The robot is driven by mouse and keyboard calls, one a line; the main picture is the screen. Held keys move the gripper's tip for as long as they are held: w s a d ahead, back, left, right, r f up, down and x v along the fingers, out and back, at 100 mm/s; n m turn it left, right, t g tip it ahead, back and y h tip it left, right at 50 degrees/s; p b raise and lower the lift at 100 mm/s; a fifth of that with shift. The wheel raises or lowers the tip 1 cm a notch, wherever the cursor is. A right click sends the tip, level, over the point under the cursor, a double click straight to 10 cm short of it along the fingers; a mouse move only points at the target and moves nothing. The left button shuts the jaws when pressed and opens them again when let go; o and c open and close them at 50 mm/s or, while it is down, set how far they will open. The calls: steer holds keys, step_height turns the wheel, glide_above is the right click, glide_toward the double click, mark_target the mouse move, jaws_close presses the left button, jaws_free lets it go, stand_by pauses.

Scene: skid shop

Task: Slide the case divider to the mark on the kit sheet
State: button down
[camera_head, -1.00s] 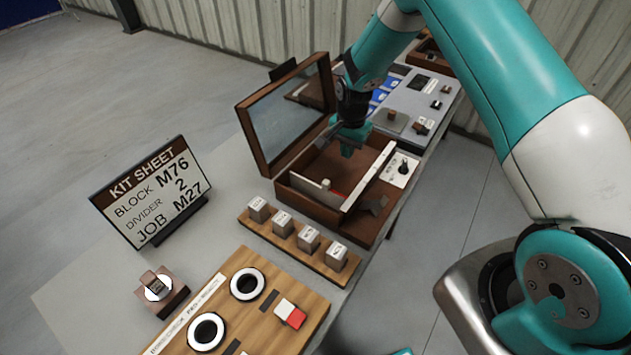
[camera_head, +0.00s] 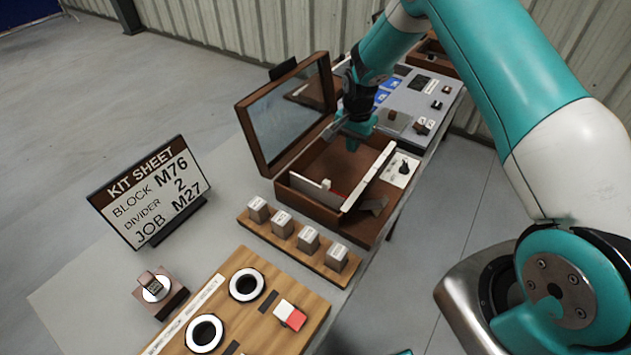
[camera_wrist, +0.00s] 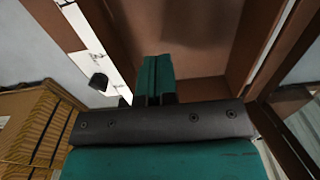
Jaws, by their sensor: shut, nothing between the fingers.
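The kit sheet (camera_head: 152,192) stands on the table at left and reads BLOCK M76, DIVIDER 2, JOB M27. The wooden case (camera_head: 308,207) is open, with its glazed lid (camera_head: 290,115) tilted up. The white case divider (camera_head: 318,191) stands across the near end of the case, with a small red part just behind it. A long white strip (camera_head: 374,176) runs along the case's right side. My gripper (camera_head: 352,143) is shut and empty over the far end of the case, well apart from the divider. In the wrist view its closed fingers (camera_wrist: 153,80) point into the brown interior.
Several grey blocks (camera_head: 309,239) stand on a wooden rack before the case. A wooden board (camera_head: 262,310) with rings lies nearer. A white panel with a black knob (camera_head: 403,168) is right of the case. The lid rises close beside my gripper.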

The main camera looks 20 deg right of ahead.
steer(key=shift+w+d, duration=0.5)
steer(key=shift+d, duration=0.2)
steer(key=shift+w+d+b, duration=0.1)
steer(key=shift+b, duration=0.2)
steer(key=shift+w+d+b, duration=0.3)
steer(key=shift+w+d, duration=0.15)
steer(key=shift+d, duration=0.2)
steer(key=shift+w+d+b, duration=0.25)
steer(key=shift+w+d, duration=0.2)
steer(key=shift+d, duration=0.2)
steer(key=shift+w+d+b, duration=0.35)
steer(key=shift+w+d, duration=0.2)
steer(key=shift+d, duration=0.2)
steer(key=shift+w+d+b, duration=0.35)
steer(key=shift+w+d, duration=0.15)
steer(key=shift+d, duration=0.2)
steer(key=shift+a, duration=0.15)
steer(key=shift+s+a+r, duration=0.1)
steer(key=shift+s+a, duration=0.1)
steer(key=shift+s, duration=0.05)
step_height(320, 180, up, 8)
steer(key=p, duration=0.5)
